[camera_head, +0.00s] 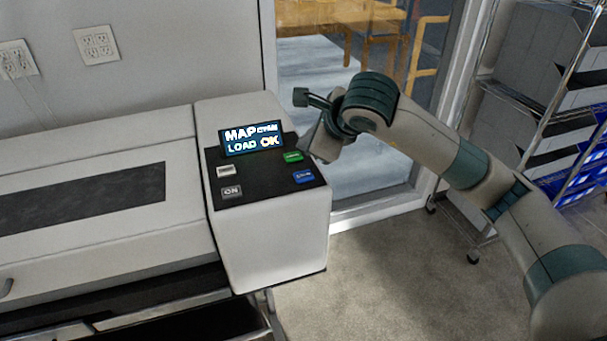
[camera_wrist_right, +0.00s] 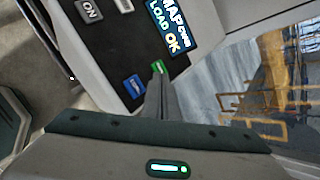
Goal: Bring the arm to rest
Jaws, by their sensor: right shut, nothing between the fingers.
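My right arm reaches in from the right in the head view. Its gripper (camera_head: 312,150) is beside the control panel's right edge, close to the green button (camera_head: 292,156). In the right wrist view the gripper's fingers (camera_wrist_right: 160,84) are together with nothing between them, and their tips appear close to the green button (camera_wrist_right: 158,67). I cannot tell whether they touch it. The panel screen (camera_head: 252,139) reads "MAP LOAD OK" with a small unclear word. A blue button (camera_head: 304,176), a grey "ON" button (camera_head: 231,191) and a whitish button (camera_head: 226,171) also show. My left gripper is not in view.
The panel is on the right end of a large light grey machine (camera_head: 110,245) along the wall. A glass door (camera_head: 340,120) is behind my arm. A wire shelf rack (camera_head: 545,110) with boxes stands at right. The carpet (camera_head: 390,270) below my arm is clear.

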